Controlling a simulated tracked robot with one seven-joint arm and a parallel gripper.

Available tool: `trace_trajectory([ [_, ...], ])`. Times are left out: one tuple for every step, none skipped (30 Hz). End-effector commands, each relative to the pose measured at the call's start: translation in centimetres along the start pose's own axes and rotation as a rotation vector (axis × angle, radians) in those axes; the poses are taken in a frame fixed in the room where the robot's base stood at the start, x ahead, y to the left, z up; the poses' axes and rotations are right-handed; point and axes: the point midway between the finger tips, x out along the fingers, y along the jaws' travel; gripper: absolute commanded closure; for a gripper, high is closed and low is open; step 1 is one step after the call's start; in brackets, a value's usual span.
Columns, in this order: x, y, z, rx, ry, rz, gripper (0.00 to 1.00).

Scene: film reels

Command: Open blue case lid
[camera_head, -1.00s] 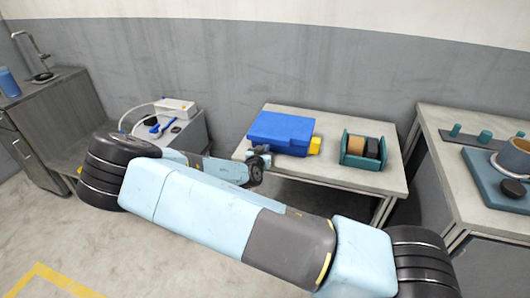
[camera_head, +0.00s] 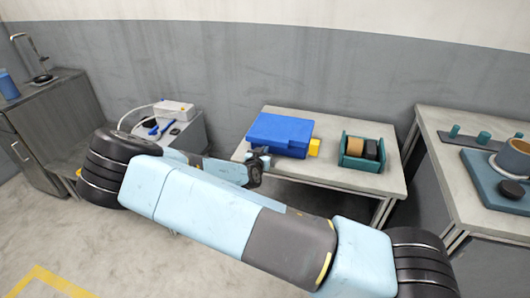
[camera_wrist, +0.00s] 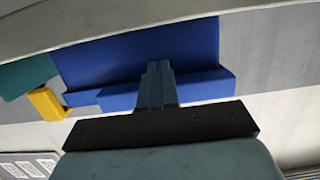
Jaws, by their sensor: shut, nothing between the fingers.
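The blue case (camera_head: 281,134) lies on the middle table with its lid down. A yellow block-like part (camera_head: 314,147) sits at its right end. In the wrist view the blue case (camera_wrist: 200,50) fills the upper middle, with a ledge along its near side, and the yellow part (camera_wrist: 47,104) is at the left. My gripper (camera_wrist: 158,72) is shut and empty, its fingers together over the case's near ledge in that view. In the head view my gripper (camera_head: 262,154) is at the left front of the case. I cannot tell whether the fingertips touch it.
A teal holder (camera_head: 344,158) with a tan roll and dark pieces stands right of the case. The table's front edge (camera_head: 330,181) is clear. A bench (camera_head: 450,185) stands at the right, and a small cart (camera_head: 195,135) with blue tools at the left.

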Motion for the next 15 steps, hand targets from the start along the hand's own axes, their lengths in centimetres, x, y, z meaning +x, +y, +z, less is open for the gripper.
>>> trace_trajectory([
  [0.0, 0.0, 0.0, 0.000, 0.000, 0.000, 1.00],
  [0.0, 0.0, 0.0, 0.000, 0.000, 0.000, 1.00],
  [0.0, 0.0, -0.1, 0.000, 0.000, 0.000, 1.00],
  [0.0, 0.0, -0.2, 0.001, 0.000, 0.000, 1.00],
  [0.0, 0.0, -0.3, 0.001, 0.000, 0.000, 1.00],
  [0.0, 0.0, -0.5, 0.002, 0.000, 0.000, 1.00],
  [0.0, 0.0, -0.8, 0.002, 0.000, 0.000, 1.00],
  [0.1, 0.0, -1.0, 0.003, 0.000, 0.000, 1.00],
  [0.1, 0.0, -1.2, 0.002, 0.000, 0.000, 1.00],
  [0.1, 0.0, -1.5, 0.001, 0.000, 0.000, 1.00],
  [0.1, 0.0, -1.7, 0.001, 0.000, 0.000, 1.00],
  [0.1, 0.0, -2.0, 0.001, 0.000, 0.000, 1.00],
  [0.1, 0.0, -2.2, 0.001, 0.000, 0.000, 1.00],
  [0.1, 0.0, -2.4, 0.001, 0.000, 0.000, 1.00],
  [0.1, 0.0, -2.7, 0.002, 0.001, 0.000, 1.00],
])
